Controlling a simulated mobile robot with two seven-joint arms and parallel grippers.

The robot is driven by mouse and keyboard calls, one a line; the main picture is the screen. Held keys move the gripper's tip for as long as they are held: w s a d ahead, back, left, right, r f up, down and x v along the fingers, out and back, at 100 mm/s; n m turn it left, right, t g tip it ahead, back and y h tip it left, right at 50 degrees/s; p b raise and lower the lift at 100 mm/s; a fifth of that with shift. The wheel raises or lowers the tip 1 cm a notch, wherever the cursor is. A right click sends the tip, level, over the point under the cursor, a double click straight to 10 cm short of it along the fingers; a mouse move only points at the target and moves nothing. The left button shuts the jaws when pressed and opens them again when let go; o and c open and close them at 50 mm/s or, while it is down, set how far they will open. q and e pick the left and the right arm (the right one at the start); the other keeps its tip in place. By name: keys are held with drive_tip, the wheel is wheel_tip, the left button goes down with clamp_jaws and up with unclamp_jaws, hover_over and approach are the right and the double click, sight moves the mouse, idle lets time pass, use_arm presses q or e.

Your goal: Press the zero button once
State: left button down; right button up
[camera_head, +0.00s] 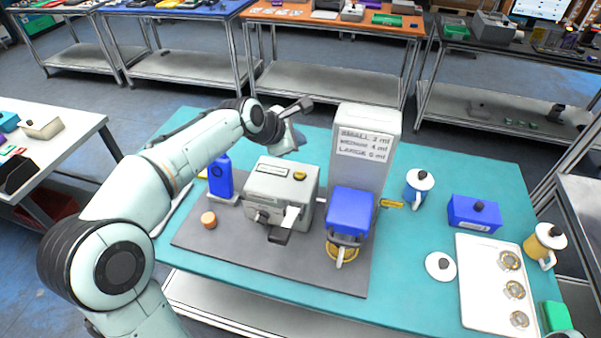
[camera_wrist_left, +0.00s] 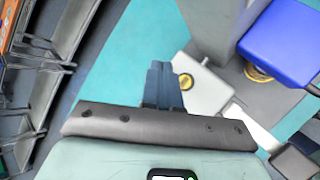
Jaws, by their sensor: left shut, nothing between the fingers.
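My left gripper (camera_head: 299,141) is above the machine's far side, behind the button. In the left wrist view the gripper (camera_wrist_left: 163,68) has its fingers together, with nothing between them and apart from the button. My right gripper is out of view.
A tall grey dispenser (camera_head: 368,125) with a size label and a blue block (camera_head: 350,212) stand right of the machine. A blue bottle (camera_head: 220,178) and an orange cap (camera_head: 209,220) are left. A white tray (camera_head: 480,290) is at the right. The teal table (camera_head: 430,165) has free room behind.

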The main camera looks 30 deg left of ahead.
use_arm(q)
drive_tip(key=b, duration=0.3)
hover_over(298, 176)
drive_tip(key=f, duration=0.7)
drive_tip(key=shift+s+f, duration=0.2)
drive_tip(key=shift+s, duration=0.05)
drive_tip(key=shift+f, duration=0.3)
drive_tip(key=shift+w+f, duration=0.25)
drive_tip(key=shift+f, duration=0.15)
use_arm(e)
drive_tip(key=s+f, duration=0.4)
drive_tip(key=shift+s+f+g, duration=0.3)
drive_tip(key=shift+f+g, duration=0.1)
use_arm(q)
drive_tip(key=shift+f+b, duration=0.35)
drive_tip(key=shift+f, duration=0.05)
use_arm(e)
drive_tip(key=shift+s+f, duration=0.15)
